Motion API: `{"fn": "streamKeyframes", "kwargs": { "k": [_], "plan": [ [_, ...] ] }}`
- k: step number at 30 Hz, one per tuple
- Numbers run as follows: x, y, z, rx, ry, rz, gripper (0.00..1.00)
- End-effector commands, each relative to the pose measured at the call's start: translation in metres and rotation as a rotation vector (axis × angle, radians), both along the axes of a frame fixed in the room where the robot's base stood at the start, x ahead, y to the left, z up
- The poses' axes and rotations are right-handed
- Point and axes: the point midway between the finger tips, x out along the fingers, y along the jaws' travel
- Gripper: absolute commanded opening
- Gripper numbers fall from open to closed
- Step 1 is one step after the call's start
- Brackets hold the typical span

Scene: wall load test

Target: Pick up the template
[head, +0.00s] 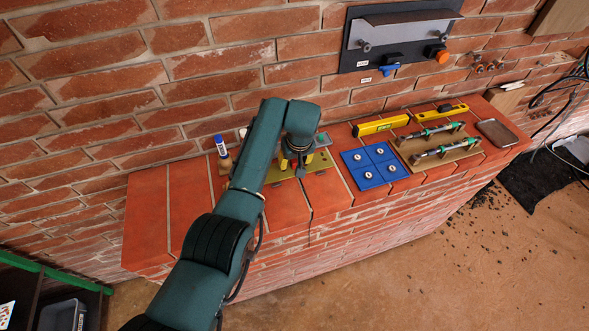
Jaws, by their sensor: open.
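A flat olive-yellow plate (318,162), which looks like the template, lies on the brick ledge (150,215) left of the blue plate. My gripper (299,172) points down over the middle of this plate and hides part of it. The gripper is open. Its fingertips are small here, and I cannot tell whether they touch the plate. My arm crosses in front of the plate's left part.
A blue plate (372,156) with several round pale pieces lies to the right. Beyond it are yellow levels (380,125), a tan holder with two rods (440,153) and a dark tray (497,133). A blue-capped marker (221,150) stands left. A panel (400,40) hangs above.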

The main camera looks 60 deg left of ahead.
Motion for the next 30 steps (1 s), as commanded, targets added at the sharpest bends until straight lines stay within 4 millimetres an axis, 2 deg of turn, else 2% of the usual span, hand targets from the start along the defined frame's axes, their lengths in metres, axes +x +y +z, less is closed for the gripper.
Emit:
{"fn": "streamKeyframes", "kwargs": {
  "k": [2,9,10,18,30],
  "plan": [
    [0.0,0.0022,-0.0109,-0.001,0.0,0.0,0.54],
    [0.0003,0.0028,-0.0114,0.001,-0.001,0.0,0.54],
    [0.0003,0.0029,-0.0114,0.0,-0.001,0.0,0.52],
    [0.0003,0.0026,-0.0114,0.0,-0.001,0.0,0.0],
    [0.0001,0.0024,-0.0123,-0.001,0.0,0.0,0.0]
  ]
}}
